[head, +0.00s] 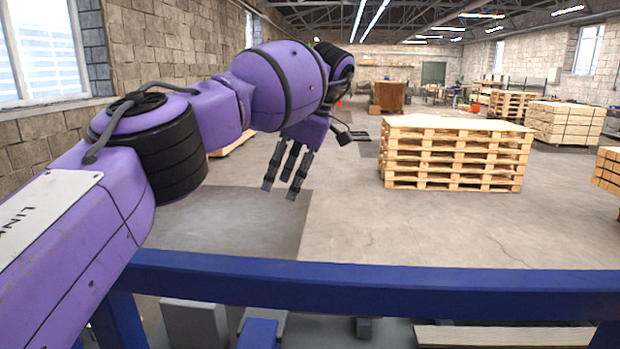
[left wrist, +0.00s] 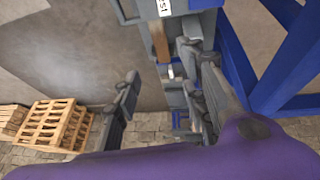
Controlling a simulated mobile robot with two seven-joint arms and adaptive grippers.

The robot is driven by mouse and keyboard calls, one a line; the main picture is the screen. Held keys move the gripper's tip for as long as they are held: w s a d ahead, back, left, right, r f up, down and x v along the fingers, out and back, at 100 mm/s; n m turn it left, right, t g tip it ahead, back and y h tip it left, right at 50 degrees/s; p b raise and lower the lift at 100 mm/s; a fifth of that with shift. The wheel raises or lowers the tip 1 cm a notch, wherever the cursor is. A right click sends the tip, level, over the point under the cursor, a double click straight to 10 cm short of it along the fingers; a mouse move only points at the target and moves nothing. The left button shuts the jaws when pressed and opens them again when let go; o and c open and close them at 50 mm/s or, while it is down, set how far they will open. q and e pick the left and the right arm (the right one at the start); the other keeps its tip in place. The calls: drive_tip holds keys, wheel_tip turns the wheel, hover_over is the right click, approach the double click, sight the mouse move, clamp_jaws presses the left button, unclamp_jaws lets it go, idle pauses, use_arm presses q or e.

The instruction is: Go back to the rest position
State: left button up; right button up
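My left gripper (head: 283,187) hangs in the air at the end of my purple left arm, above the grey floor and beyond the blue beam. Its dark fingers point down and are spread apart. In the left wrist view the fingers (left wrist: 165,68) also stand apart, and I see nothing held between them. My right gripper and right arm are in neither view.
A blue beam (head: 400,290) crosses the front. A stack of wooden pallets (head: 455,160) stands right of the gripper, apart from it. More pallet stacks (head: 563,122) stand at the back right. The central floor (head: 365,225) is clear.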

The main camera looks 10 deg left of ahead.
use_arm(q)
drive_tip(key=s+x, duration=0.1)
drive_tip(key=x, duration=1)
drive_tip(key=shift+p, duration=0.3)
drive_tip(key=shift+f, duration=0.2)
